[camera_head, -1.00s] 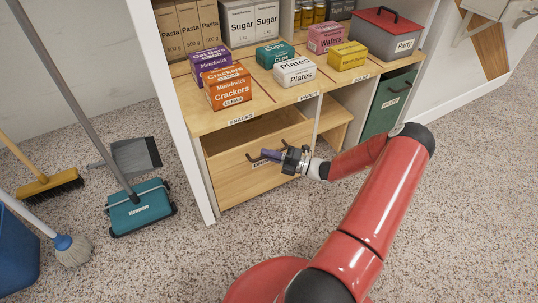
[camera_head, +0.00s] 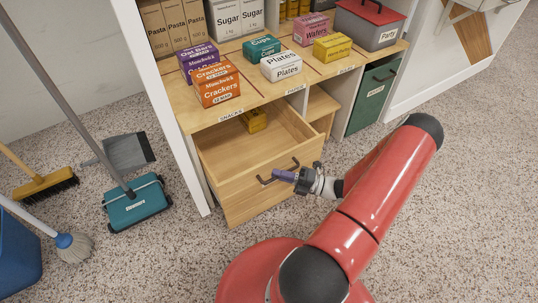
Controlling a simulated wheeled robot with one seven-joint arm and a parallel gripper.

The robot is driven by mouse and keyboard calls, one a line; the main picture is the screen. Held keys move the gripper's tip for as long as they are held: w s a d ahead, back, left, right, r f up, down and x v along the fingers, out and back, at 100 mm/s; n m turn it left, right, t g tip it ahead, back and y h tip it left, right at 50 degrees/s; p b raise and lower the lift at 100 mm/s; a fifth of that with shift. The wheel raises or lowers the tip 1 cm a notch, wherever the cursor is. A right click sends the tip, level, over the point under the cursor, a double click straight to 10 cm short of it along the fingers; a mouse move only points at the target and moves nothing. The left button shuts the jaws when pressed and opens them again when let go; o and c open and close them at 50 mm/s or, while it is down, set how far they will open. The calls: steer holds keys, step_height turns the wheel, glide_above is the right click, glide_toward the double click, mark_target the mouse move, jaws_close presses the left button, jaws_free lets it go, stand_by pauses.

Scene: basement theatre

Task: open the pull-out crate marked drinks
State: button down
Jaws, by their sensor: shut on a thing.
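The wooden pull-out crate (camera_head: 245,203) is slid out of the lower left bay of the shelf unit, and its inside shows from above. Its dark bar handle (camera_head: 265,181) is on the front face. My gripper (camera_head: 284,176), with purple fingers, is at the handle and shut on it. The gripper covers the middle of the front, so the crate's label cannot be read now. A yellow box (camera_head: 253,120) is at the back of the crate.
The shelf above holds cracker boxes (camera_head: 216,84), cups (camera_head: 261,48), plates (camera_head: 281,66) and a grey party box (camera_head: 369,26). A green crate (camera_head: 371,96) is at right. A teal sweeper (camera_head: 136,203) and a broom (camera_head: 42,186) stand at left. The speckled floor is clear in front.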

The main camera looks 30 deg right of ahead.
steer(key=s, duration=1.8)
steer(key=shift+s+d+p, duration=0.3)
steer(key=shift+p, duration=0.15)
steer(key=c, duration=1.5)
jaws_free()
steer(key=v, duration=0.7)
steer(key=shift+s+d+b, duration=0.25)
steer(key=shift+d+b, duration=0.05)
steer(key=shift+b, duration=0.1)
